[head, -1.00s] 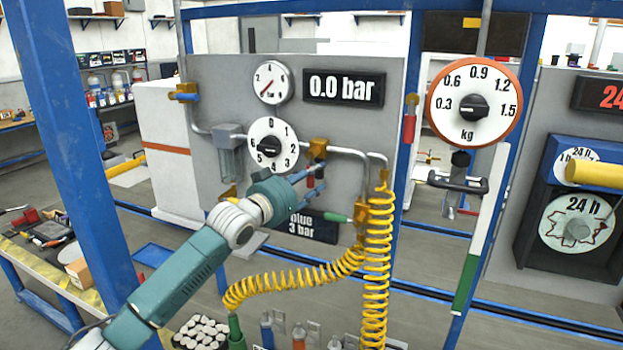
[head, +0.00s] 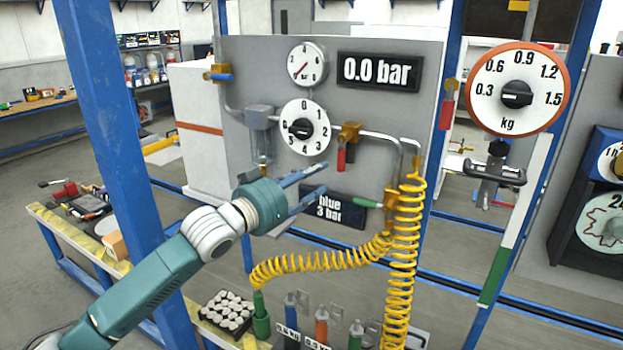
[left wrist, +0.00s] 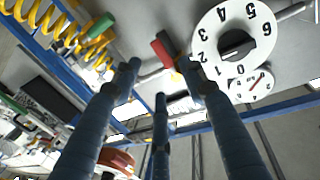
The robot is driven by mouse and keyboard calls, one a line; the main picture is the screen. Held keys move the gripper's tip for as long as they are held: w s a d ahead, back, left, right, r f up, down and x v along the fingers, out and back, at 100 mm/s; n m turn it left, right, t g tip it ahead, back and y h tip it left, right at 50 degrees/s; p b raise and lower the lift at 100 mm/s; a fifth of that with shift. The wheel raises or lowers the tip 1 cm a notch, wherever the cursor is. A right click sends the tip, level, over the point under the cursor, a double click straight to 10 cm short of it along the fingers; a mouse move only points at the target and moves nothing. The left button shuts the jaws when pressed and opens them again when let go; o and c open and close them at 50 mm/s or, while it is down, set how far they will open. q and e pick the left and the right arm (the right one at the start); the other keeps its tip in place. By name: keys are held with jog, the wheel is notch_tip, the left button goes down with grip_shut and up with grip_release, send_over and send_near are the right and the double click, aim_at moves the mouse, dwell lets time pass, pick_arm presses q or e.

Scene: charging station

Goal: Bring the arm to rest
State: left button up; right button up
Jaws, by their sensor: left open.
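My left arm comes in from the lower left of the head view. Its left gripper (head: 312,184) is open and empty, in front of the grey panel (head: 260,70), below the numbered dial (head: 303,128) and left of a red-handled valve (head: 342,158). In the left wrist view the spread fingers (left wrist: 160,85) have nothing between them. The dial (left wrist: 235,45) and the red handle (left wrist: 162,52) show beyond the fingertips. My right gripper is in neither view.
A coiled yellow hose (head: 402,260) hangs to the right of the gripper. A blue post (head: 105,120) stands behind the arm. A 0.0 bar display (head: 378,71) and a kg dial (head: 517,90) are higher up. Bottles (head: 322,325) stand below.

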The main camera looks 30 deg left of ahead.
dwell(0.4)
pick_arm(q)
jog(key=s+d+f+g+y, duration=0.1)
jog(key=s+d+f+g, duration=0.15)
jog(key=f, duration=0.55)
jog(key=s+d+f+g, duration=0.1)
jog(key=s+d+f, duration=0.1)
jog(key=s+f, duration=0.35)
jog(key=s+d+f+g+y, duration=0.1)
jog(key=s+d+f+g, duration=0.15)
jog(key=f, duration=0.75)
jog(key=s+d+f+g+y, duration=0.1)
jog(key=s+f+g, duration=0.3)
jog(key=s, duration=0.6)
jog(key=s+d+f+g, duration=0.1)
jog(key=s+d+f, duration=0.1)
jog(key=s+f, duration=0.6)
jog(key=s+d+f+g+y, duration=0.1)
jog(key=s+f+g, duration=0.25)
jog(key=s, duration=0.75)
notch_tip(320, 180, down, 26)
jog(key=s+f, duration=0.1)
jog(key=s+a+f+g+b, duration=0.1)
jog(key=s+a+f+g, duration=0.1)
jog(key=s+f, duration=1.4)
jog(key=shift+s+a+f, duration=0.4)
jog(key=shift+s+a, duration=0.15)
jog(key=shift+s, duration=0.3)
